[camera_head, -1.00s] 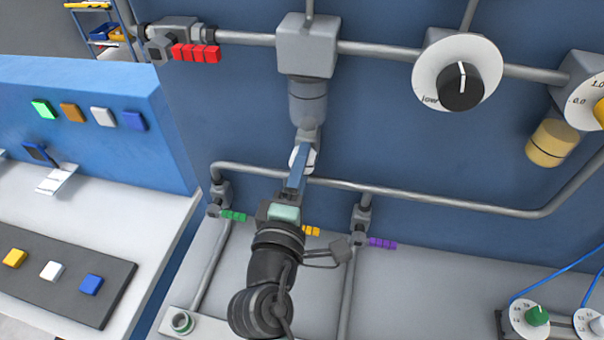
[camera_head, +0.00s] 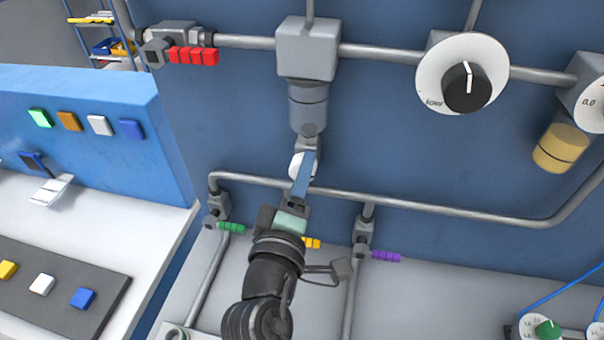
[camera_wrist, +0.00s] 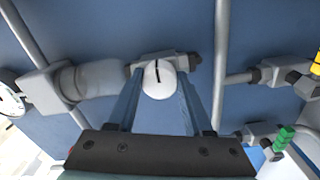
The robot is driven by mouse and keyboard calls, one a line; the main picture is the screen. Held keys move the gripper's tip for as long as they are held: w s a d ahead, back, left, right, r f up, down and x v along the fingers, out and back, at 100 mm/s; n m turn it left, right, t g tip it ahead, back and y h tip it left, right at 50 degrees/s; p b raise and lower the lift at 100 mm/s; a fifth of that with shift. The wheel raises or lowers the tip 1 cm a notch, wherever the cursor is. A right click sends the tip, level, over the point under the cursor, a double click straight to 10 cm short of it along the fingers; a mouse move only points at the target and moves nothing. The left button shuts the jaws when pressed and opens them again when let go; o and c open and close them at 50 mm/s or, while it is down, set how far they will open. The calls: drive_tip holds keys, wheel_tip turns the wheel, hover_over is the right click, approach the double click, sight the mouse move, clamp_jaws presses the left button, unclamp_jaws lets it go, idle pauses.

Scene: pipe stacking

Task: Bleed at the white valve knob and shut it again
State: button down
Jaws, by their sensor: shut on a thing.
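The white valve knob (camera_wrist: 158,78) is a small round cap with a dark line, nearly upright in the wrist view. It sits on a grey valve body below a grey cylinder (camera_head: 307,105) on the blue wall. In the head view only part of the knob (camera_head: 295,163) shows behind the finger. My gripper (camera_head: 302,172) has its blue fingers on both sides of the knob, shut on it. In the wrist view the fingers reach from the bottom to the knob's left and right sides.
A red-handled valve (camera_head: 193,56) is at upper left and a large black dial (camera_head: 466,87) at upper right. A bent pipe (camera_head: 430,208) runs below the knob. Small valves with green (camera_head: 231,226) and purple (camera_head: 385,256) handles flank my arm.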

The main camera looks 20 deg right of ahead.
drive_tip(key=shift+c, duration=1.5)
unclamp_jaws()
drive_tip(key=b+v, duration=0.3)
drive_tip(key=v, duration=1)
drive_tip(key=w+a+r+m+t+y+p, duration=0.1)
drive_tip(key=w+a+r+m+t+y, duration=0.15)
drive_tip(key=r, duration=0.85)
drive_tip(key=w+a+r+m+t+y+p, duration=0.2)
drive_tip(key=w+r+m+t, duration=0.2)
drive_tip(key=r, duration=0.8)
drive_tip(key=s+a+r+t+y, duration=0.1)
drive_tip(key=s+r+t+y, duration=0.1)
drive_tip(key=r, duration=0.7)
drive_tip(key=s+a+r+m+t+y+p, duration=0.1)
drive_tip(key=s+a+r+t+y, duration=0.1)
drive_tip(key=r, duration=0.7)
drive_tip(key=shift+s+t+y, duration=0.75)
drive_tip(key=shift+s+t, duration=0.1)
drive_tip(key=shift+t, duration=0.1)
